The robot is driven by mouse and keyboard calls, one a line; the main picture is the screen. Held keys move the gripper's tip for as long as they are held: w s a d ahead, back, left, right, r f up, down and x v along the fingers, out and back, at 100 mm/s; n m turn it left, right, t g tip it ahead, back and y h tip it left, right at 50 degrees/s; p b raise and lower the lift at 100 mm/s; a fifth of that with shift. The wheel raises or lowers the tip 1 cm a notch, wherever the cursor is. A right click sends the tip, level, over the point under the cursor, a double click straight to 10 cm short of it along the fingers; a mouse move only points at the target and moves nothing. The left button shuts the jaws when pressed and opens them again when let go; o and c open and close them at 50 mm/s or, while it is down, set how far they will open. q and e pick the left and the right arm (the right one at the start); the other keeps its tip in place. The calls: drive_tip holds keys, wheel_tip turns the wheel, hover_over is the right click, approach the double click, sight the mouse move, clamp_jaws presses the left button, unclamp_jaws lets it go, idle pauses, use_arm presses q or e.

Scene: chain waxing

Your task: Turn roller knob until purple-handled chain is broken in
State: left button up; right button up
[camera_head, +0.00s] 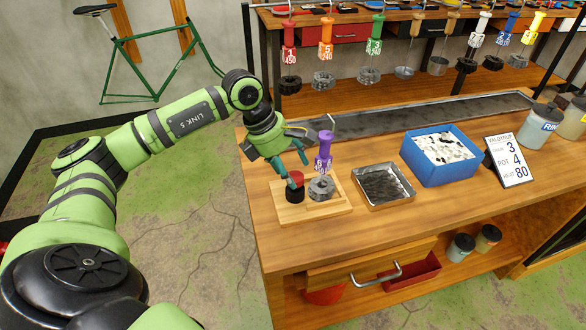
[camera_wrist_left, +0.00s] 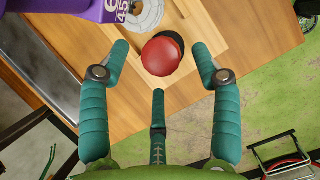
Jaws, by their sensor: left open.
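The roller knob (camera_head: 296,179) has a red top over a black base and stands on a wooden board (camera_head: 325,207) at the left end of the bench. My left gripper (camera_head: 296,173) is just above and around it. In the left wrist view the red knob (camera_wrist_left: 161,56) lies between the spread teal fingers of the open left gripper (camera_wrist_left: 160,65). The purple-handled chain (camera_head: 323,152) stands right of the knob, its handle upright and its grey coiled chain (camera_head: 321,188) on the board. The purple handle (camera_wrist_left: 85,10) also shows in the left wrist view. My right gripper is not in view.
A metal tray (camera_head: 403,203) of dark bits and a blue bin (camera_head: 468,175) of white and black pieces stand to the right. A sign (camera_head: 509,161) and jars (camera_head: 538,128) are farther right. Other coloured handles with chains hang behind. An open drawer (camera_head: 375,268) juts from the bench front.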

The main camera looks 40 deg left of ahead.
use_arm(q)
drive_tip(key=shift+x, duration=0.8)
drive_tip(key=shift+d+f, duration=0.1)
drive_tip(key=shift+f, duration=0.15)
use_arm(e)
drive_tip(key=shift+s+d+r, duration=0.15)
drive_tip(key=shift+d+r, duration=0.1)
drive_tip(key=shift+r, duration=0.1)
use_arm(q)
drive_tip(key=c, duration=1.1)
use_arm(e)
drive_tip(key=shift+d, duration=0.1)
